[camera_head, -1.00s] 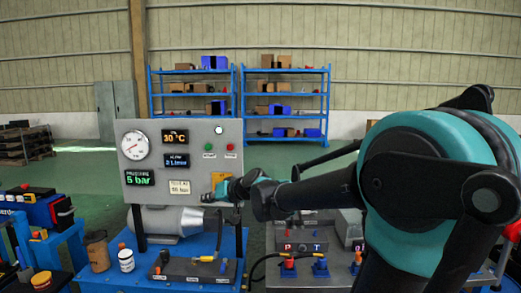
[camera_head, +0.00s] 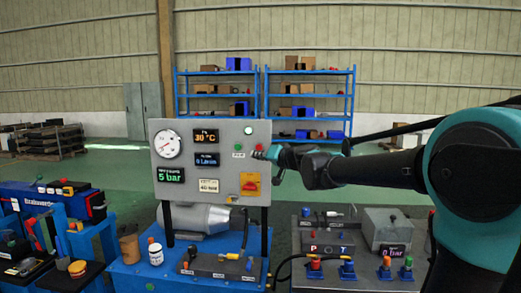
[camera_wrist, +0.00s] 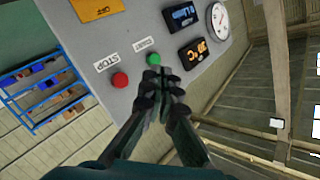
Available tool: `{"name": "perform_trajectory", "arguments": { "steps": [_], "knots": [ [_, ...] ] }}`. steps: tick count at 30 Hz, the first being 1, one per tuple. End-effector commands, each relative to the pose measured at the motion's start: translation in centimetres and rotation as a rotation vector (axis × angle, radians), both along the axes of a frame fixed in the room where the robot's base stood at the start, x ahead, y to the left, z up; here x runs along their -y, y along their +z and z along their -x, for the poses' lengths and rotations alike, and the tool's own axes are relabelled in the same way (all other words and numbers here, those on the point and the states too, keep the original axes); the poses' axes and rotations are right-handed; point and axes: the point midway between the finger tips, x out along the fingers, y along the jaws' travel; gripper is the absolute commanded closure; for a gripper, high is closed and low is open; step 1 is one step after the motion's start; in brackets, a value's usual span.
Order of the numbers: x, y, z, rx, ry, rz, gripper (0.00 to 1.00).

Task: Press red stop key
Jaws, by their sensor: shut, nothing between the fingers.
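The red stop key (camera_head: 259,148) is a small round button at the upper right of the grey panel (camera_head: 174,197). It also shows in the wrist view (camera_wrist: 119,80), beside a STOP label. The green start key (camera_head: 238,148) is left of it in the head view; it shows in the wrist view too (camera_wrist: 153,59). My gripper (camera_head: 271,152) is shut and empty, just right of the red key in the head view. In the wrist view its tips (camera_wrist: 163,74) appear close to the green key, with the red key to their left. I cannot tell the gap to the panel.
An orange plate with a red knob (camera_head: 250,184) is on the panel below the keys. A gauge (camera_head: 167,144) and lit displays are on its left. A blue bench (camera_head: 130,276) with a cylinder, jars and hoses stands below. Blue shelves (camera_head: 260,95) are far behind.

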Motion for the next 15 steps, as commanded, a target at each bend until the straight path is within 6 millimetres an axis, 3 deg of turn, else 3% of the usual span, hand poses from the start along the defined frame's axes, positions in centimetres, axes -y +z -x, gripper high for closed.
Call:
{"name": "perform_trajectory", "arguments": {
  "steps": [5, 15],
  "knots": [
    [0.0, 0.0, -1.3, 0.000, 0.000, 0.000, 1.00],
    [0.2, 0.0, -5.8, 0.000, -0.001, 0.000, 1.00]
  ]
}}
